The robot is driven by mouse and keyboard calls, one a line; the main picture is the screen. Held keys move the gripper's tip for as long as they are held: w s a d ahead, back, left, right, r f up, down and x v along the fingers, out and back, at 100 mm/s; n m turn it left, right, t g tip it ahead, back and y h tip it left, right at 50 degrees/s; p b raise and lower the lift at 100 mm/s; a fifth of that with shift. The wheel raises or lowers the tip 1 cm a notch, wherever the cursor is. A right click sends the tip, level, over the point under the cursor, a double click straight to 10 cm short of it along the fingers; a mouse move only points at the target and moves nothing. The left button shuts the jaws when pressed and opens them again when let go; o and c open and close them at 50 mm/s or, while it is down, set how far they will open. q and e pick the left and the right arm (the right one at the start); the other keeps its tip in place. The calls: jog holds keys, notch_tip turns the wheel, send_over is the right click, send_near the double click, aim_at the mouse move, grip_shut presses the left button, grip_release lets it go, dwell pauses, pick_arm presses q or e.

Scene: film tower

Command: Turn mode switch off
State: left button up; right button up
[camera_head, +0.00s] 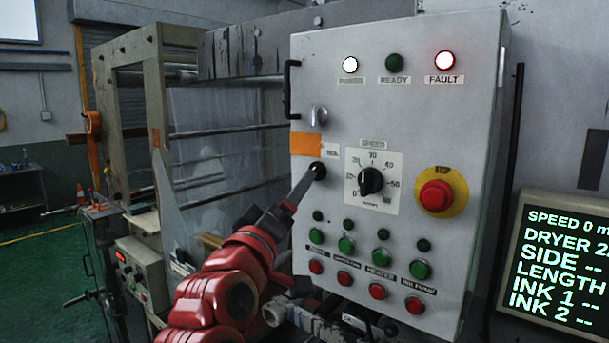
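The grey control cabinet (460,100) fills the middle of the head view. A small black knob (319,170), likely the mode switch, sits on its door below an orange patch (306,144). A partly hidden label lies just above the knob. My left gripper (311,178), on a red arm from the lower left, reaches up to the knob. Its dark fingertips are at the knob and appear to touch it. The fingers overlap, so I cannot see whether they are shut on it. The knob's setting is hidden. My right gripper is not in view.
Right of the knob are the SPEED dial (371,181) and a red stop button (436,195) on yellow. Green and red buttons (346,245) sit below. A door handle (291,90) juts out at the left. A screen (560,262) stands right.

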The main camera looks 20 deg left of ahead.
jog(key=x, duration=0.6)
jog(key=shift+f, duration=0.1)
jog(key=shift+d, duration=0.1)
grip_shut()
